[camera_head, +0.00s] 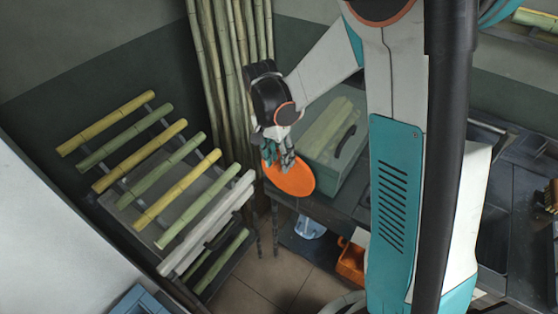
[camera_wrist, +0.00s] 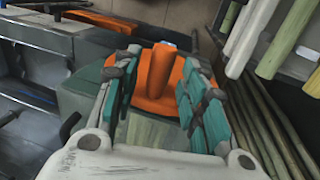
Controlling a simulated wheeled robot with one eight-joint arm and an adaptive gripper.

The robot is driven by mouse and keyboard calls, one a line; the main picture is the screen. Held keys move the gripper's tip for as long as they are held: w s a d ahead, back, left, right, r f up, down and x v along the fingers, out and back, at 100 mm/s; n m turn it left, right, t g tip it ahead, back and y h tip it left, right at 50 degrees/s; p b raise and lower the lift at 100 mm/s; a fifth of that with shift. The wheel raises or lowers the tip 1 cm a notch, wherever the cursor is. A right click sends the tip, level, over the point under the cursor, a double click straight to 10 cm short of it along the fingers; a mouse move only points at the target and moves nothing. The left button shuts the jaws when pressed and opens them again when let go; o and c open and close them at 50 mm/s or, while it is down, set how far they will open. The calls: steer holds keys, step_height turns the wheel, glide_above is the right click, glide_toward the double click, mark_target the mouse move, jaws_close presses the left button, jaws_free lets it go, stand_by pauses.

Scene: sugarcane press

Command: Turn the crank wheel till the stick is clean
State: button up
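The orange crank wheel (camera_head: 291,182) is a flat disc at the near left end of the green press box (camera_head: 345,168). In the wrist view the wheel (camera_wrist: 150,105) carries an upright orange handle (camera_wrist: 160,70). My gripper (camera_head: 279,160) is at the wheel's upper edge. In the wrist view my gripper (camera_wrist: 161,62) has its teal fingers apart, one on each side of the handle, with gaps visible on both sides. Pale green cane pieces (camera_head: 330,122) show at the top of the press box. I cannot tell which is the stick or how clean it is.
A rack with yellow and green canes (camera_head: 160,170) stands at the left. Tall canes (camera_head: 225,60) lean on the wall behind my gripper. An orange crate (camera_head: 351,264) is below the dark bench (camera_head: 345,208). Tiled floor (camera_head: 270,275) is free in front.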

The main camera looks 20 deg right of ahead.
steer(key=shift+f, duration=0.15)
steer(key=shift+c, duration=0.3)
jaws_close()
steer(key=shift+s+d, duration=0.1)
